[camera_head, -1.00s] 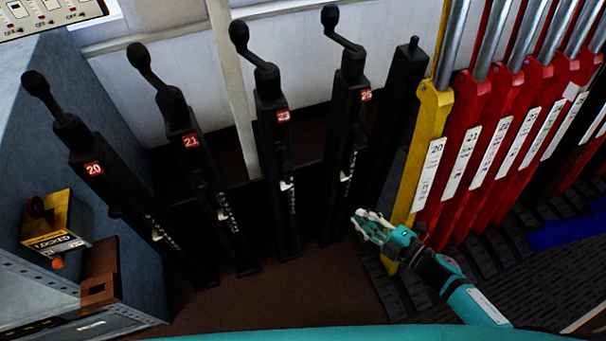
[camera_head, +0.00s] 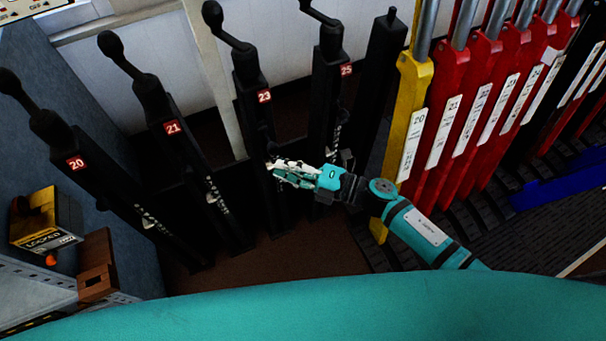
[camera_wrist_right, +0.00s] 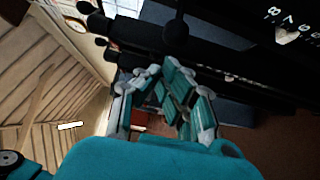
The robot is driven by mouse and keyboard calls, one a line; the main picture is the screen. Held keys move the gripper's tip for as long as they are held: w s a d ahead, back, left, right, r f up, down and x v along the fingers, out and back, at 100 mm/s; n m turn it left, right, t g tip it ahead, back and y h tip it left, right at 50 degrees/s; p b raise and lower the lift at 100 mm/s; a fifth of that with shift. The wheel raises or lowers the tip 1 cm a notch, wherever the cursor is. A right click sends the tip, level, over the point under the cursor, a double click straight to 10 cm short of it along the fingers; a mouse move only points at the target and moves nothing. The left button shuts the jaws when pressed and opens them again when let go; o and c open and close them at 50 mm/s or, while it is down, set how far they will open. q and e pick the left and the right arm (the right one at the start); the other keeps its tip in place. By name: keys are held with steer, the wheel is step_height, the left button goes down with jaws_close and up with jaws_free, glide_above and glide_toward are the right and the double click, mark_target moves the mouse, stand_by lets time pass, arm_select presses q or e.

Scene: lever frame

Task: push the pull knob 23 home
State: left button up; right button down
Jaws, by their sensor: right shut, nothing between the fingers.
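The black post with the red 23 plate (camera_head: 264,96) stands in the middle of the head view, with a cranked lever on top. A small dark knob, which I take to be pull knob 23 (camera_head: 271,147), shows dimly on its front. In the right wrist view a round black knob (camera_wrist_right: 176,30) stands out from a dark post, just beyond the fingers. My right gripper (camera_head: 274,170) is shut and empty in front of the post, its fingertips close to the knob. I cannot tell whether they touch. My left gripper is not in view.
Similar black posts 20 (camera_head: 76,163), 21 (camera_head: 172,127) and 25 (camera_head: 346,70) stand on either side. My right forearm passes in front of the yellow lever (camera_head: 411,110); red levers (camera_head: 452,125) stand farther right. A grey cabinet with a yellow box (camera_head: 46,222) is at left.

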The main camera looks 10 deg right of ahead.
mark_target(275, 150)
steer(key=shift+w+a, duration=0.3)
steer(key=shift+w, duration=0.6)
steer(key=w, duration=0.1)
steer(key=w+b, duration=0.1)
steer(key=shift+w+a, duration=0.35)
steer(key=shift+a, duration=0.05)
steer(key=shift+w, duration=0.1)
steer(key=shift+r, duration=0.1)
